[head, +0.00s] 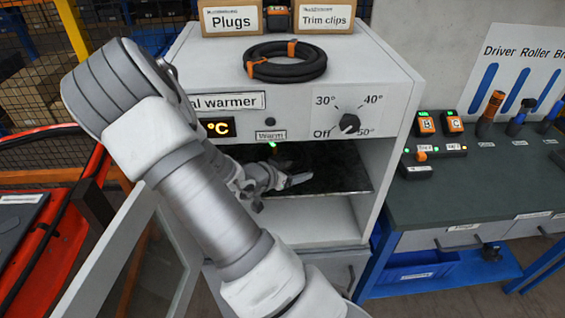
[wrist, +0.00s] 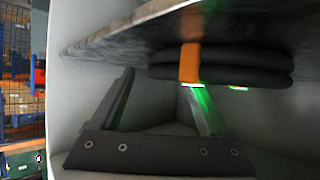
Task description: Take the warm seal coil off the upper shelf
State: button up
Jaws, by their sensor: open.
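The warmer (head: 290,105) is a white cabinet with its front open, a dial and a lit display. Its upper shelf (head: 335,172) has a dark, mottled surface. My gripper (head: 292,182) is inside the opening, over this shelf in the head view. In the wrist view, my gripper (wrist: 158,80) is open, its two fingers spread and nothing between them. A dark seal coil (wrist: 225,66) with an orange band lies against the mottled shelf (wrist: 150,28), ahead of the fingertips and apparently apart from them. The coil inside is not visible in the head view.
Another black coil (head: 286,64) with orange bands lies on top of the warmer, before boxes labelled Plugs (head: 232,19) and Trim clips (head: 325,18). A glazed door (head: 145,255) stands open at left. A dark-topped bench (head: 485,170) is at right.

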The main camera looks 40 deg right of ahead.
jog(key=shift+w+d+f, duration=0.1)
jog(key=shift+d+f, duration=0.25)
jog(key=shift+d, duration=0.2)
grip_shut()
